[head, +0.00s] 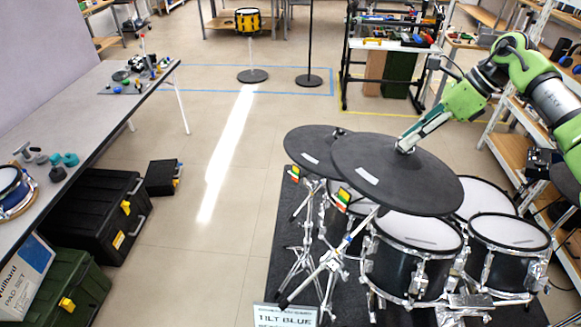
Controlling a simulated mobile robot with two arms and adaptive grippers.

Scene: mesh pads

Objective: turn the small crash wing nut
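Two dark mesh crash pads stand on stands at the drum kit: a partly covered one behind at the left (305,146) and a larger-looking one (390,182) in front. I cannot tell for sure which is the small crash. My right gripper (405,143), green, reaches down from the upper right to the centre of the front pad. Its fingertips are at a small silver piece there, which looks like the wing nut; the fingertips largely hide it. I cannot make out whether they are shut on it. My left gripper is not in view.
Several drums (414,238) stand below the pads on a dark mat (262,285). A sign (285,315) reading "TILT BLUE" is at the bottom edge. A grey table (75,115) and black case (98,215) are at the left. The floor between is clear.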

